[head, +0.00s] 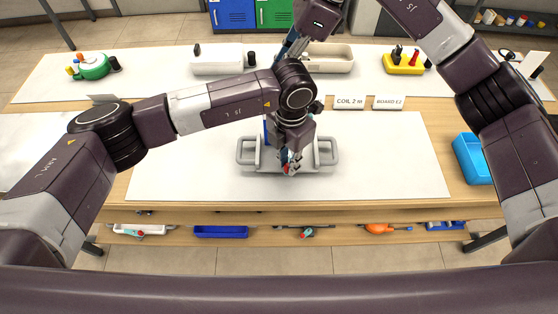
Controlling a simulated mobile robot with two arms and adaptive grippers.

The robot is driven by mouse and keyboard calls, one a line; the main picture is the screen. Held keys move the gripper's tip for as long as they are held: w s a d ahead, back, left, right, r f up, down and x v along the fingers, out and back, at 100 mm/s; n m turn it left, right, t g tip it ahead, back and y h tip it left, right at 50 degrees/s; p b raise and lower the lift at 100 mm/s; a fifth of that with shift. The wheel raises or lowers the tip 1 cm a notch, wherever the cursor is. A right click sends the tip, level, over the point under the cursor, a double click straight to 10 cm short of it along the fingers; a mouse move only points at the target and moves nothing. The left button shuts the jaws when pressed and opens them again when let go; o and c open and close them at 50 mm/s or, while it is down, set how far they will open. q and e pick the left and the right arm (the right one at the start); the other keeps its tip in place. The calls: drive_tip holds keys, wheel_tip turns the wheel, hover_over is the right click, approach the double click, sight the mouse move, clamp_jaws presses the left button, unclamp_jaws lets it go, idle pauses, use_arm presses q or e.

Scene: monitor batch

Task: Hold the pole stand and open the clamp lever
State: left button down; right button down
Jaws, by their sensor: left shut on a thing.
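The pole stand (328,157) has a grey base with a loop handle on each side and sits on the white mat in the middle of the table. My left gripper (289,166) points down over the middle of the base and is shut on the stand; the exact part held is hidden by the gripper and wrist. A narrow blue upright part shows just left of the wrist. My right gripper (289,46) is behind my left wrist at the top, mostly hidden, so its fingers cannot be made out. I cannot make out the clamp lever.
White labels "COIL 2 M" (349,102) and "BOARD EZ" (387,102) stand behind the mat. A yellow holder (404,64), a beige tray (331,58) and a green reel (93,67) are at the back. A blue bin (473,158) is at right. The mat's front is clear.

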use_arm(q)
drive_tip(key=d+n, duration=0.1)
drive_tip(key=n, duration=0.1)
drive_tip(key=d+n, duration=0.1)
drive_tip(key=n, duration=0.1)
drive_tip(key=shift+w, duration=0.2)
drive_tip(key=c, duration=2.2)
unclamp_jaws()
drive_tip(key=shift+w+d+n, duration=0.1)
drive_tip(key=shift+d+n, duration=0.05)
drive_tip(key=shift+n, duration=0.45)
drive_tip(key=shift+c, duration=0.2)
drive_tip(key=o, duration=0.5)
wheel_tip(320, 180, up, 12)
